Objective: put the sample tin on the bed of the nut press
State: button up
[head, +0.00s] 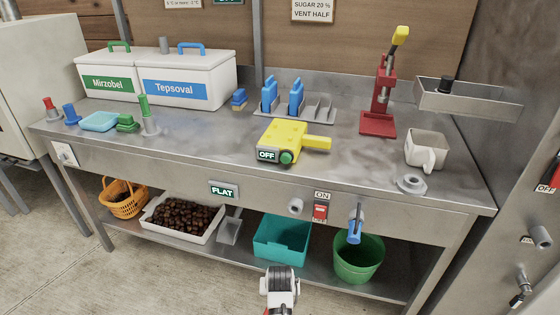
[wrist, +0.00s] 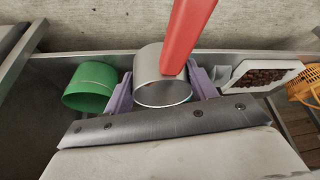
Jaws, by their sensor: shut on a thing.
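In the wrist view my gripper (wrist: 161,88) is shut on a grey metal tin (wrist: 152,84), one purple finger on each side. I take it to be the sample tin. A red bar (wrist: 187,35) crosses its upper right edge; I cannot tell whether it is joined to the tin. In the head view the red nut press (head: 382,88) stands upright at the bench's back right, its yellow-tipped lever raised. Its flat red bed (head: 377,125) looks empty. The jaws and tin do not show in the head view.
On the bench (head: 215,140), a yellow device (head: 283,138) sits left of the press. A white jug (head: 426,150) and a grey ring (head: 411,184) are to its right. A metal tray (head: 462,98) juts out at right. The shelf below holds a teal bin (head: 282,240) and green bucket (head: 357,258).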

jog(key=s+f, duration=0.4)
jog(key=f, duration=0.1)
jog(key=shift+s+f, duration=0.15)
jog(key=shift+s, duration=0.05)
dwell(0.9)
jog(key=shift+a, duration=0.1)
